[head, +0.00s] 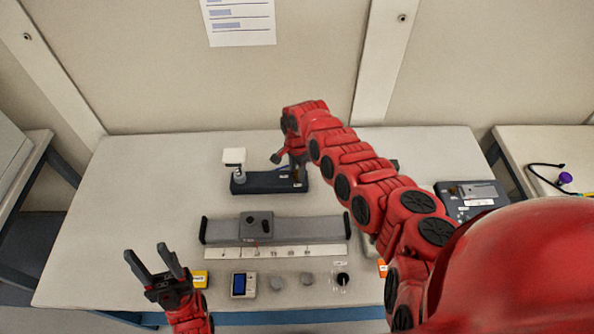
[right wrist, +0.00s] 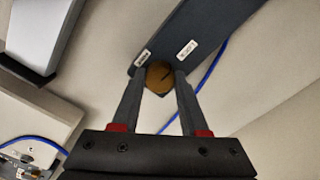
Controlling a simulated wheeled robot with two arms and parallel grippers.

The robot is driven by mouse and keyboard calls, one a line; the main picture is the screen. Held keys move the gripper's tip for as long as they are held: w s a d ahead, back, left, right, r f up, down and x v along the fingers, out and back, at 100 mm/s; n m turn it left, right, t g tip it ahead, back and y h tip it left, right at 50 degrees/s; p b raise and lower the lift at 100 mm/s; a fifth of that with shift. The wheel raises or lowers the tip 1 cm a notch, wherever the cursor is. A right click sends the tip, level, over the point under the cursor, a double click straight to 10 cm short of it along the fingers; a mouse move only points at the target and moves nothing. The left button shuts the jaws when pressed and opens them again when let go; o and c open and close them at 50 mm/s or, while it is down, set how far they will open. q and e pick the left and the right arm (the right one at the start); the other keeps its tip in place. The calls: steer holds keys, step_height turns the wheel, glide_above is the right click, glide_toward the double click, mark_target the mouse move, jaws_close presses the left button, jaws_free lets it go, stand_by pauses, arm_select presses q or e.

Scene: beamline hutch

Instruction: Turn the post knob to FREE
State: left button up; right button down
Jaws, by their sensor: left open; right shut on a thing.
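The post knob (right wrist: 158,77) is a round orange-brown knob with a dark line across it, at the end of a dark base (right wrist: 205,30). Two white labels flank it; I cannot read their words. My right gripper (right wrist: 159,74) is shut on the knob, one finger on each side. In the head view the dark base (head: 262,184) stands at the table's back, with a post and white square plate (head: 234,156) at its left end. The right gripper (head: 297,172) is at its right end; the knob is hard to make out there. My left gripper (head: 150,254) is open and empty at front left.
A grey rail with a carriage (head: 256,225) and a white ruler strip (head: 290,252) lie in front of the base. A small meter (head: 244,285) and round discs are near the front edge. A blue cable (right wrist: 208,75) runs beside the base. A dark box (head: 470,198) stands at right.

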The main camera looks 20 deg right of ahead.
steer(key=n+p, duration=0.1)
steer(key=n, duration=0.3)
steer(key=shift+r+n, duration=0.1)
steer(key=shift+n, duration=0.2)
steer(key=n, duration=0.2)
steer(key=shift+s+n, duration=0.1)
steer(key=shift+n, duration=0.3)
steer(key=shift+d+n, duration=0.1)
steer(key=shift+n, duration=0.8)
steer(key=n, duration=0.2)
steer(key=shift+n+b, duration=0.3)
steer(key=shift+b, duration=0.1)
steer(key=n, duration=0.1)
steer(key=n+b, duration=0.1)
steer(key=n, duration=0.1)
steer(key=shift+f+n, duration=0.2)
steer(key=shift+n, duration=0.1)
steer(key=shift+d+r+n+b, duration=0.1)
steer(key=shift+n+b, duration=0.65)
steer(key=shift+n, duration=0.85)
steer(key=shift+c, duration=2.1)
jaws_free()
